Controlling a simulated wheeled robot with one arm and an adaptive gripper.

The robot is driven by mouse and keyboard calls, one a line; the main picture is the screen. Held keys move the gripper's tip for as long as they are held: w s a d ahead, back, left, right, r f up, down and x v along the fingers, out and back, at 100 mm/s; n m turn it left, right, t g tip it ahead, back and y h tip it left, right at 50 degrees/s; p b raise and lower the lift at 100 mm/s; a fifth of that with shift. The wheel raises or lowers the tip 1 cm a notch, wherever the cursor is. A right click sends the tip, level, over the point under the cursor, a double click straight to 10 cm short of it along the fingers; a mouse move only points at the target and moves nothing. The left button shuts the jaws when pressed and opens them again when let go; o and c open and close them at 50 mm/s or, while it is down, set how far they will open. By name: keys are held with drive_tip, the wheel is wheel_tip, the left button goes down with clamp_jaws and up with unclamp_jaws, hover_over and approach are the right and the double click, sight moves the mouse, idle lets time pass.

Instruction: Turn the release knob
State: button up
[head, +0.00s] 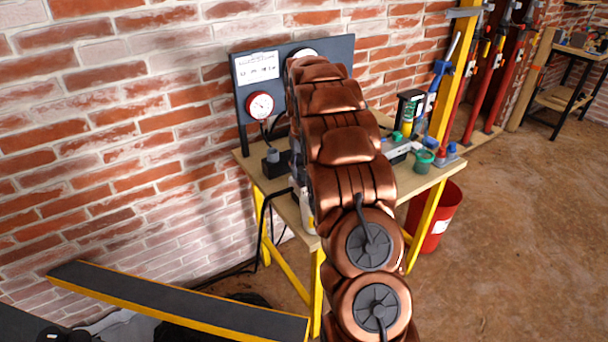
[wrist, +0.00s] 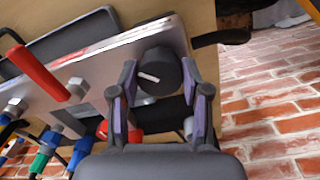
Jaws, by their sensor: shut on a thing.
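The release knob (wrist: 158,74) is a round black knob with a white pointer mark, on a light metal unit (wrist: 100,75) in the wrist view. The white mark slants from upper left to lower right. My gripper (wrist: 159,82) has one purple-padded finger on each side of the knob and is shut on it. In the head view my copper-coloured arm reaches over the workbench (head: 425,182) and hides the gripper and the knob.
A red lever (wrist: 40,73) and several hose fittings stand beside the knob. A dark panel with a red-rimmed gauge (head: 260,105) rises at the bench's back. Bottles and a green cup (head: 424,160) crowd its right side. A red bucket (head: 440,215) stands beyond.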

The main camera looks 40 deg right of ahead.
sight(303, 170)
drive_tip(key=n+b, duration=0.1)
drive_tip(key=n, duration=0.3)
drive_tip(key=shift+f+n+b, duration=0.1)
drive_tip(key=shift+n+b, duration=0.2)
drive_tip(key=shift+b, duration=0.05)
drive_tip(key=shift+n+b, duration=0.35)
drive_tip(key=shift+n, duration=1.65)
drive_tip(key=o, duration=1.1)
drive_tip(key=shift+o, duration=0.2)
wheel_tip(303, 170, up, 12)
drive_tip(key=shift+a, duration=0.1)
